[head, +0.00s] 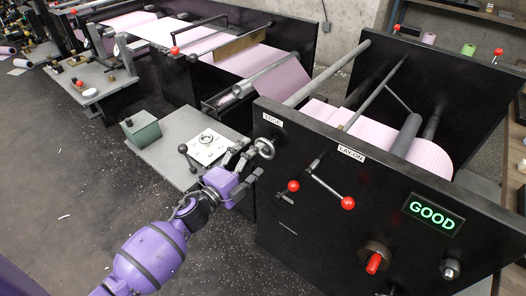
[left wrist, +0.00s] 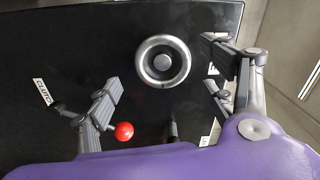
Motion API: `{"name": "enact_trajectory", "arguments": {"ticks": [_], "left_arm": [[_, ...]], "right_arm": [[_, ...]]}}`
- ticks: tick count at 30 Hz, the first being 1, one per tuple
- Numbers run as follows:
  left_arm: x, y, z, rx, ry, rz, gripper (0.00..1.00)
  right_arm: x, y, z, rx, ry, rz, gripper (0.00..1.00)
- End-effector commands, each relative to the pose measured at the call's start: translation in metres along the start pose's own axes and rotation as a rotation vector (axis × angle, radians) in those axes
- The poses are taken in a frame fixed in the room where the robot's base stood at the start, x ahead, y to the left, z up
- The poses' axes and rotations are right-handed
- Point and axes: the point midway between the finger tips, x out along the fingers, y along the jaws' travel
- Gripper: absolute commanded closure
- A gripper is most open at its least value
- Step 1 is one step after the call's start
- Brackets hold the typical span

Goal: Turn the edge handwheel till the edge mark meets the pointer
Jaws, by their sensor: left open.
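The edge handwheel (head: 264,148) is a grey metal wheel on the black machine panel, below the label reading EDGE (head: 272,119). In the left wrist view the handwheel (left wrist: 163,61) faces me as a silver ring with a dark dish and grey hub. My left gripper (head: 250,167) is open beside the wheel. In the left wrist view its fingers stand apart to the left and right of the wheel, and I see no grip on it. I cannot make out the edge mark or the pointer. My right gripper is in neither view.
A red-knobbed lever (left wrist: 124,131) sits close to the left finger in the wrist view. A lit GOOD display (head: 435,213) is at right. A grey side table (head: 158,158) carries a green box (head: 142,128). Open floor lies at left.

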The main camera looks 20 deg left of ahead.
Motion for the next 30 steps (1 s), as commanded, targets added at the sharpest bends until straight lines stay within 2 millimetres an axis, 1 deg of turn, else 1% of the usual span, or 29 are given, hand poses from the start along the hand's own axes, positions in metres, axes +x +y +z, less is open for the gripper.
{"name": "enact_trajectory", "arguments": {"ticks": [1, 3, 6, 10, 15, 30], "left_arm": [[-0.013, 0.001, 0.0, 0.0, -0.001, 0.003, 0.24], [-0.027, 0.001, 0.001, -0.001, -0.001, 0.002, 0.24], [-0.043, 0.0, 0.0, -0.001, -0.001, 0.001, 0.24], [-0.057, 0.001, 0.0, 0.0, 0.0, 0.001, 0.24], [-0.063, -0.001, 0.0, 0.0, 0.001, -0.001, 0.24], [-0.063, 0.001, 0.002, -0.014, -0.008, 0.002, 0.24]], "right_arm": [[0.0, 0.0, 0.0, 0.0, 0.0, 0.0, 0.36], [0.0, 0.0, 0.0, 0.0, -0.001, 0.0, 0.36], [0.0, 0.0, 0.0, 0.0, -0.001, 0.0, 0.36], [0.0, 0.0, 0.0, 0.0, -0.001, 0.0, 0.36], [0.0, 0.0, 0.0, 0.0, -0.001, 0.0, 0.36], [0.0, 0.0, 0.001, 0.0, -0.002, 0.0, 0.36]]}}
